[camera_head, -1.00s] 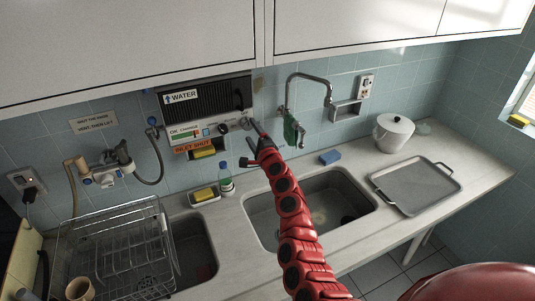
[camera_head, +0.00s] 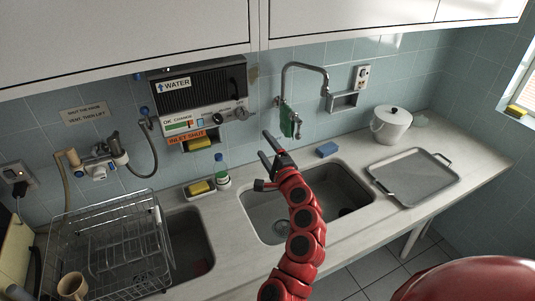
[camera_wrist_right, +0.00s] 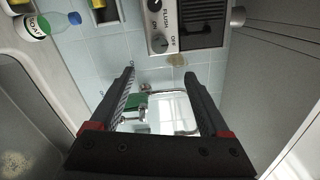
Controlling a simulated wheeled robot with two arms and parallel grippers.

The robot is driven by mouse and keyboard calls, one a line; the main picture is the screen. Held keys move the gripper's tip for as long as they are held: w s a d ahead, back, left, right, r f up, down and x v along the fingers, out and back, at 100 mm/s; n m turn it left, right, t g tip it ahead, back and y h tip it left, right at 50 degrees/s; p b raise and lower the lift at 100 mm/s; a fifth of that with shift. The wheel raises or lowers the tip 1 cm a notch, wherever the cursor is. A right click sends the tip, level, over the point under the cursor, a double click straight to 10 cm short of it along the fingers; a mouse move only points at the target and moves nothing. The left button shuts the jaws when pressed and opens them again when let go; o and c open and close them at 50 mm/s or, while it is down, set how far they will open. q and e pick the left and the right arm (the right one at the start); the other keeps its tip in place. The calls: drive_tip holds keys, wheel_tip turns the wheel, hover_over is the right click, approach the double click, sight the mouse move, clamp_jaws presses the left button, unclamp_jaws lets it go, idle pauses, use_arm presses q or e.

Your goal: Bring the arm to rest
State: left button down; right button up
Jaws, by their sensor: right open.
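My right gripper (camera_head: 272,150) is open and empty. The unit's knobs (camera_wrist_right: 160,42) show at the top of the wrist view. My left gripper is not in view.
A wire dish rack (camera_head: 105,250) with a mug (camera_head: 72,286) stands at left. A bottle (camera_head: 221,172) and a yellow sponge (camera_head: 200,187) sit behind the sinks.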

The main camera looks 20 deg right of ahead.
drive_tip(key=shift+s+f, duration=0.1)
drive_tip(key=shift+s, duration=0.5)
